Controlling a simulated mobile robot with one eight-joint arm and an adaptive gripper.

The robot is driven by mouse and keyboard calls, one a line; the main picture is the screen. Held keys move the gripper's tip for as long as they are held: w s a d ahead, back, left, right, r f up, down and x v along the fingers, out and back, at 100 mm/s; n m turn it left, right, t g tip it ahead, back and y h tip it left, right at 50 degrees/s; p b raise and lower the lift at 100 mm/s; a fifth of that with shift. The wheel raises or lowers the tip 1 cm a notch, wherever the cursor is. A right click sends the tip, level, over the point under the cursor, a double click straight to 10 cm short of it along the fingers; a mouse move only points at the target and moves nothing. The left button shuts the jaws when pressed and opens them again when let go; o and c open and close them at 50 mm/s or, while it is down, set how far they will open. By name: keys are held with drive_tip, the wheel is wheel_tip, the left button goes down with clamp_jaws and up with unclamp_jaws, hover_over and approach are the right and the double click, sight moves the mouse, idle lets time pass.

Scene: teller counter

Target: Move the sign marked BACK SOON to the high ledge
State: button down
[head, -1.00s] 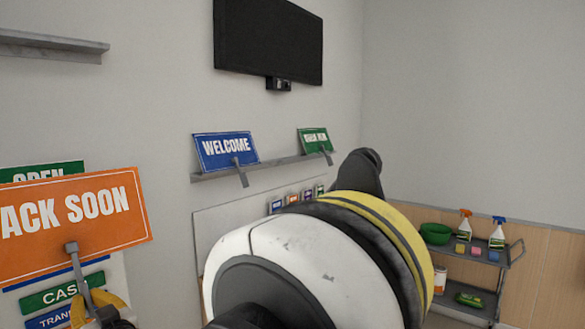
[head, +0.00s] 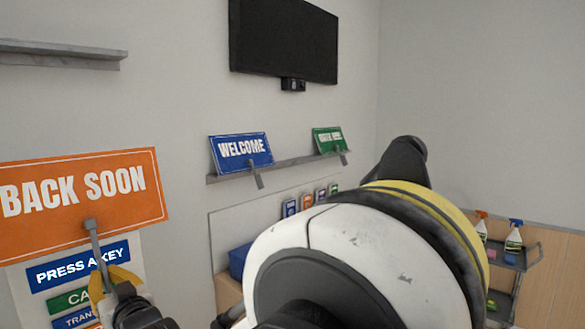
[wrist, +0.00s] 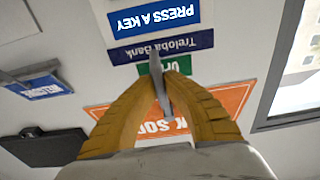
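The orange BACK SOON sign (head: 80,203) is at the left of the head view, raised in front of the wall and slightly tilted. My gripper (head: 100,275) is shut on the sign's grey stem below the panel. In the wrist view the yellow fingers of my gripper (wrist: 160,85) close around the grey stem, with the orange sign (wrist: 238,98) partly hidden behind them. A grey ledge (head: 60,55), the highest in view, is on the wall at the upper left. It looks empty, and the sign is below it, apart from it.
A lower ledge (head: 215,178) holds a blue WELCOME sign (head: 241,151) and a green sign (head: 328,140). A black screen (head: 284,40) hangs above. A board with a blue PRESS A KEY plate (head: 78,267) is behind my gripper. A cart (head: 515,262) stands at the right.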

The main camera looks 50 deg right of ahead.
drive_tip(key=shift+r, duration=0.25)
drive_tip(key=shift+w+r+p, duration=0.1)
drive_tip(key=shift+r+p, duration=1.9)
drive_tip(key=shift+r, duration=1.15)
drive_tip(key=shift+t, duration=0.4)
drive_tip(key=shift+w+r+p, duration=0.1)
drive_tip(key=shift+r+p, duration=1.95)
drive_tip(key=shift+r, duration=1.2)
wheel_tip(320, 180, up, 6)
drive_tip(key=p, duration=0.4)
drive_tip(key=shift+r, duration=0.25)
drive_tip(key=shift+w, duration=0.1)
wheel_tip(320, 180, up, 6)
drive_tip(key=r+p, duration=0.1)
drive_tip(key=p, duration=0.3)
hover_over(95, 240)
drive_tip(key=s, duration=0.3)
drive_tip(key=shift+w+f+t, duration=0.1)
drive_tip(key=shift+f+t, duration=0.15)
drive_tip(key=shift+t, duration=0.15)
